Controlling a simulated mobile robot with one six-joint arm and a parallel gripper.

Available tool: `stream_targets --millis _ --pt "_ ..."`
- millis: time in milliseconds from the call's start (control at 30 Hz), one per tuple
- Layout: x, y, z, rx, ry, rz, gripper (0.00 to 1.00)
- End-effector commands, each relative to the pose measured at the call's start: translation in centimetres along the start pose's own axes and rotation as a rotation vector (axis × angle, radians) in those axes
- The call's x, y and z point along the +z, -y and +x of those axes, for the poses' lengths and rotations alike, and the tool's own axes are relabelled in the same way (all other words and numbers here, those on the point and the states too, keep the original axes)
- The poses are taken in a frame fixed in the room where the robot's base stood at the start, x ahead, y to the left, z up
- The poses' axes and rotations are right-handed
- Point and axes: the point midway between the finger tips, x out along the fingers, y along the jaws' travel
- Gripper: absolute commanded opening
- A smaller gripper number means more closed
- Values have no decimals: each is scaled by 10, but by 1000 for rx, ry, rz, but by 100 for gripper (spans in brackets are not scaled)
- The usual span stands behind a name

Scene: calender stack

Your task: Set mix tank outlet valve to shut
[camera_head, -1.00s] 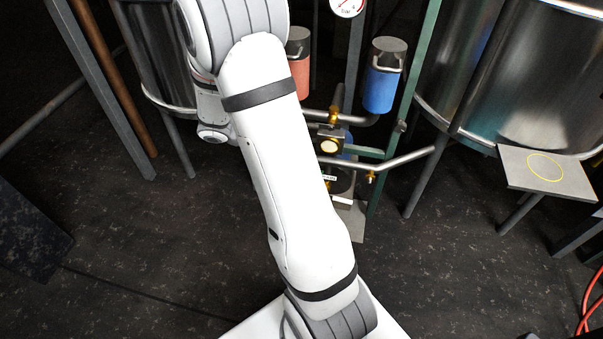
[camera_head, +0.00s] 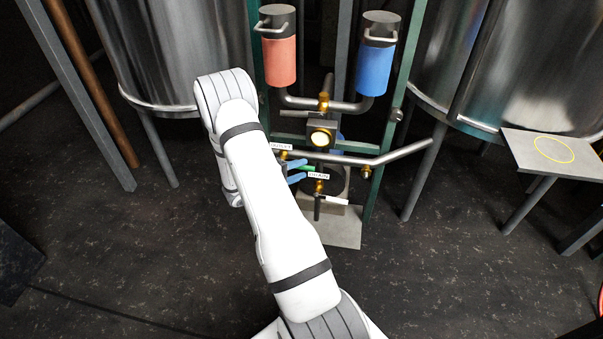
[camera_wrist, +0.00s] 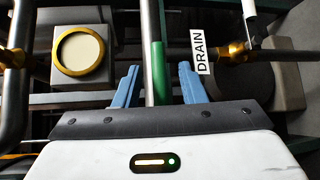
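A green valve handle (camera_head: 308,168) shows just beside my fingers in the head view, below a slanting steel pipe. A small white label (camera_head: 281,147) sits near its brass fitting; I cannot read it surely. In the wrist view the green handle (camera_wrist: 159,72) lies between the two blue fingers, with a gap on each side. My gripper (camera_wrist: 159,67) is open around it; it also shows in the head view (camera_head: 297,171), partly hidden by my arm. A second valve (camera_head: 319,186) is to the right, its label (camera_wrist: 202,52) reading DRAIN.
A round pale sight glass in a brass ring (camera_head: 320,138) sits close above the handle. Red (camera_head: 280,62) and blue (camera_head: 376,70) canisters hang higher up. Steel tanks (camera_head: 490,70) stand on both sides. A grey plate (camera_head: 545,160) juts out at right.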

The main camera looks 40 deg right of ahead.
Motion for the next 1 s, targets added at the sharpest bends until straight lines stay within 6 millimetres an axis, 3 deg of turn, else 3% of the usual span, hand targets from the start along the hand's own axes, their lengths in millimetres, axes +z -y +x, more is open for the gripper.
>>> stream_targets --millis 200,533,1000 --pt "0 1 25 0 2 1 37" --pt "0 0 29 -1 1 0 37" --pt "1 0 29 -1 2 0 0"
